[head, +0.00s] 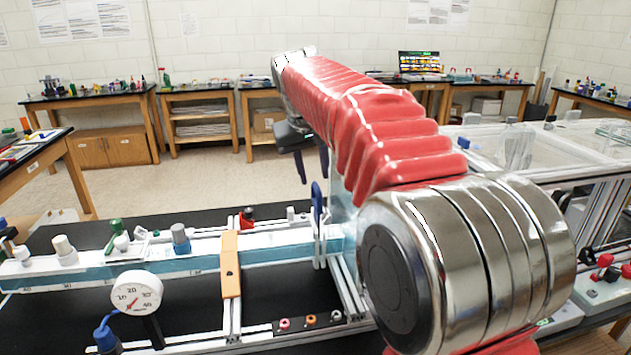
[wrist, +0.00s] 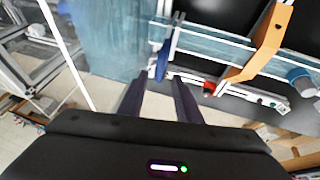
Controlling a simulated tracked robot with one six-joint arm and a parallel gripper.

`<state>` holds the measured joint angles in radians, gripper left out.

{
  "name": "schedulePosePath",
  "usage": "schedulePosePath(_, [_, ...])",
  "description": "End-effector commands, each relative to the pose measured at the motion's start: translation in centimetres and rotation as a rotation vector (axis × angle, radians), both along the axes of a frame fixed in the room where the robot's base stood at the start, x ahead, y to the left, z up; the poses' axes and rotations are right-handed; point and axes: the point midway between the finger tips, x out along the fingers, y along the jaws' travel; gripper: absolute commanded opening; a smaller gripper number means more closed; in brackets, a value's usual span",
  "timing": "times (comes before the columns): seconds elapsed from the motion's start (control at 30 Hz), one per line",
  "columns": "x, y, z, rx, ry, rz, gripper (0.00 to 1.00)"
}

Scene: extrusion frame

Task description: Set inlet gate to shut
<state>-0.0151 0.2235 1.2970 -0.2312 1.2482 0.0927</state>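A blue upright handle (head: 317,202) stands on pale metal bars at the right end of the long water channel (head: 170,268). It looks like the inlet gate's handle, but I see no readable label. In the wrist view the blue handle (wrist: 162,60) is just beyond my fingertips, roughly in line with the gap between them. My gripper (wrist: 159,82) is open and empty, its two dark fingers apart. In the head view my gripper (head: 313,180) hangs beyond and above the channel, fingers pointing down. The fingers do not appear to touch the handle.
An orange bracket (head: 231,265) crosses the channel left of the handle. A red knob (head: 247,217), a round gauge (head: 137,293) and several valves stand along the channel. A clear tank (head: 520,150) is at the right. The floor beyond is open. My red arm hides part of the channel's right end.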

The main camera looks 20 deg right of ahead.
Motion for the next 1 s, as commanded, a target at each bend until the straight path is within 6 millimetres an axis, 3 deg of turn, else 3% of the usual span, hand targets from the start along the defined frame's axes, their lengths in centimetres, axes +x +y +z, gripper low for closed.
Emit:
schedulePosePath(0.3, [1.3,-0.8,-3.3,0.001,0.002,-0.001,0.31])
schedulePosePath(0.63, [1.4,-0.8,-3.5,0.000,0.000,0.000,0.31])
schedulePosePath(1.0, [1.4,-0.8,-3.5,0.000,0.000,0.000,0.06])
